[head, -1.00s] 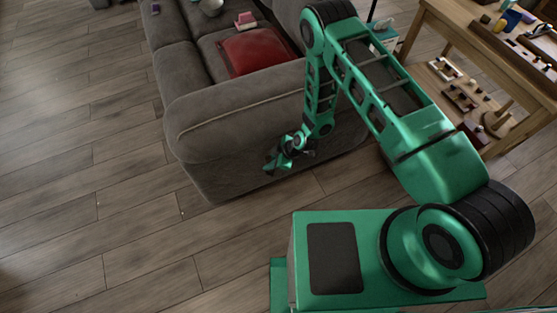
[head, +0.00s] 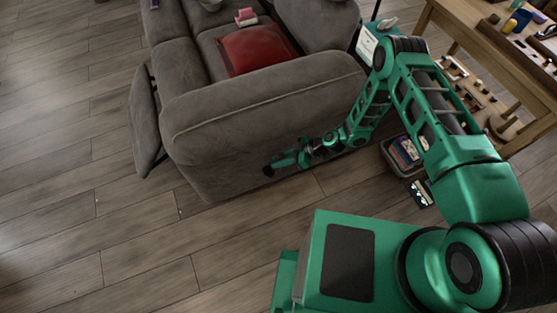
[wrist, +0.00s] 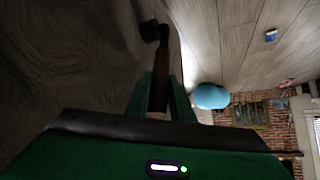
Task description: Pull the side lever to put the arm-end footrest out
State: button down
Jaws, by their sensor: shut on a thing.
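The grey sofa (head: 235,110) stands ahead, with its padded arm facing me. A grey footrest panel (head: 145,115) stands out from the sofa's front at the arm end. My gripper (head: 275,165) is low against the outer side of that arm. In the wrist view my gripper (wrist: 158,95) is shut on the dark brown side lever (wrist: 159,55), which lies between its fingers. In the head view the lever is mostly hidden by the gripper.
A red cushion (head: 258,50) lies on the seat. A wooden table (head: 465,22) stands at the right, with a bin of books (head: 403,155) near it on the floor. The floor at the left is clear. A blue rounded thing (wrist: 210,97) shows in the wrist view.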

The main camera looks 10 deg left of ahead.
jog(key=shift+w+d, duration=0.15)
jog(key=shift+w, duration=0.05)
jog(key=c, duration=1.7)
grip_release()
jog(key=shift+o, duration=0.7)
jog(key=shift+s, duration=0.1)
jog(key=v, duration=1)
jog(key=shift+d+r, duration=0.2)
jog(key=shift+d, duration=0.1)
